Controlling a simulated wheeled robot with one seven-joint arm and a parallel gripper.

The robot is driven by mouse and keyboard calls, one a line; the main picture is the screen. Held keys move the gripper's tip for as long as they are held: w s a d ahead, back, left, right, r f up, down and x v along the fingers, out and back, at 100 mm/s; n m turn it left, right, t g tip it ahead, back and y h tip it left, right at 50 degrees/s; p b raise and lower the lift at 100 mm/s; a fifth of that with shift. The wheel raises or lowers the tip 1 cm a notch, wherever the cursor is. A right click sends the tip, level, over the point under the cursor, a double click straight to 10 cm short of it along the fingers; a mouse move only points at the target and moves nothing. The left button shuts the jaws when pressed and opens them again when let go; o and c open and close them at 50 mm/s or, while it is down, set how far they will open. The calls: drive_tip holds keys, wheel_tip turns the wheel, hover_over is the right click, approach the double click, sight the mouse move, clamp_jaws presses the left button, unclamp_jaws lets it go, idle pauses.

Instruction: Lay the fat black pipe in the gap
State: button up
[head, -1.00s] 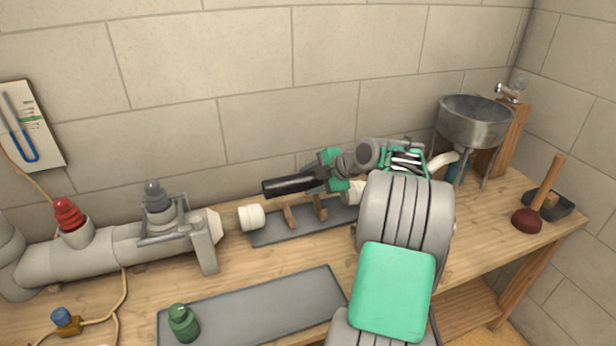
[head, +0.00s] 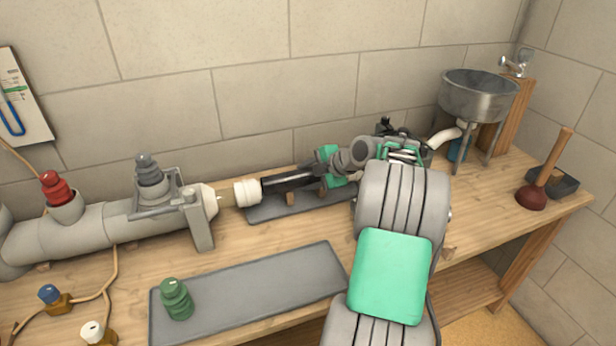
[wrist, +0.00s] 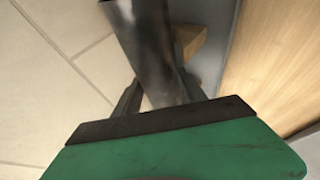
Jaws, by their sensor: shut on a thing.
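The fat black pipe (head: 288,182) is held level by my gripper (head: 326,170), low over the gap between the two white pipe ends. Its left end is close against the left white collar (head: 247,193); I cannot tell whether they touch. The right white collar is hidden behind my arm. In the wrist view the pipe (wrist: 146,45) runs up from between the fingers of my gripper (wrist: 158,98), which is shut on it. A wooden cradle (head: 290,198) stands beneath the pipe; it also shows in the wrist view (wrist: 190,42).
A grey mat (head: 262,212) lies under the gap, and a larger grey tray (head: 250,300) with a green plug (head: 176,299) lies in front. A grey pipe (head: 90,235) with a clamp fills the left. The sink (head: 478,98) and plunger (head: 540,185) stand right.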

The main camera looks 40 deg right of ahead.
drive_tip(key=shift+f, duration=0.15)
drive_tip(key=o, duration=1.5)
drive_tip(key=shift+o, duration=0.2)
drive_tip(key=v, duration=0.7)
drive_tip(key=shift+s+r, duration=0.25)
drive_tip(key=shift+s, duration=0.05)
drive_tip(key=shift+d, duration=0.1)
